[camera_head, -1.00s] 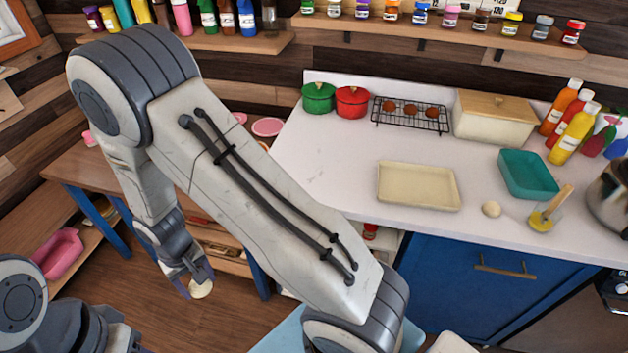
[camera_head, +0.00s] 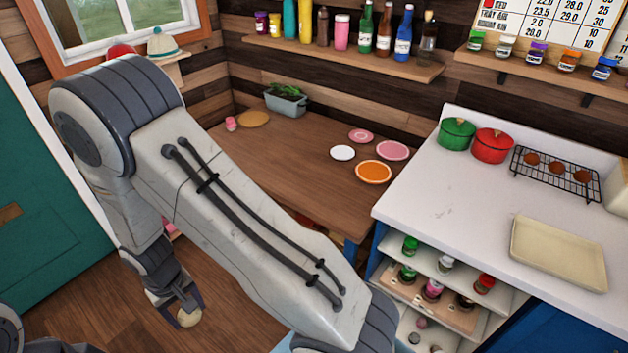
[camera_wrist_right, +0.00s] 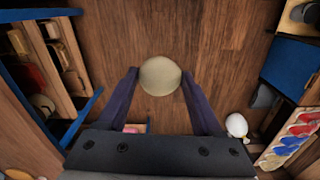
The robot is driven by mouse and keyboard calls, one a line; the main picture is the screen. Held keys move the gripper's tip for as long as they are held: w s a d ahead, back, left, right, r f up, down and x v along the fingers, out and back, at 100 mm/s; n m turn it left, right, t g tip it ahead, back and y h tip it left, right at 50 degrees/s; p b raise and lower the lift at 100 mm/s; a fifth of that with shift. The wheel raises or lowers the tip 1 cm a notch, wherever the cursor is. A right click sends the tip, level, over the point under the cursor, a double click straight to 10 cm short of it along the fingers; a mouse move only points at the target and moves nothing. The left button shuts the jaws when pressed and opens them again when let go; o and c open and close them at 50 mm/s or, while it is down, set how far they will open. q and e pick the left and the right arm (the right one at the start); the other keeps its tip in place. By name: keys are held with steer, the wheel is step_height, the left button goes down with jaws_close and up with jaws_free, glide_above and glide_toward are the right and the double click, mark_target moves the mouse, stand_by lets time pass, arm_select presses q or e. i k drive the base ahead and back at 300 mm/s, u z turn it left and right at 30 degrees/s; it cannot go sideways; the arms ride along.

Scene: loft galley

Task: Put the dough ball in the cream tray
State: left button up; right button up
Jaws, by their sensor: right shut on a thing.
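My right gripper (camera_head: 186,305) hangs low over the wooden floor at the lower left of the head view. It is shut on a pale beige round thing that looks like the dough ball (camera_head: 189,318). In the right wrist view the dough ball (camera_wrist_right: 160,76) sits between the two fingertips, with floor behind it. The cream tray (camera_head: 558,253) lies on the white counter at the right of the head view, well apart from the gripper. Its visible inside is empty. My left gripper does not show.
A wooden table (camera_head: 290,160) holds plates and a planter (camera_head: 286,101). On the white counter (camera_head: 440,200) are a green pot (camera_head: 457,135), a red pot (camera_head: 492,146) and a cooling rack (camera_head: 556,174). Open shelves (camera_head: 440,290) with jars stand below. Counter space left of the tray is clear.

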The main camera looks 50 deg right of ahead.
mark_target(532, 245)
steer(key=i, duration=0.55)
steer(key=z, duration=2.05)
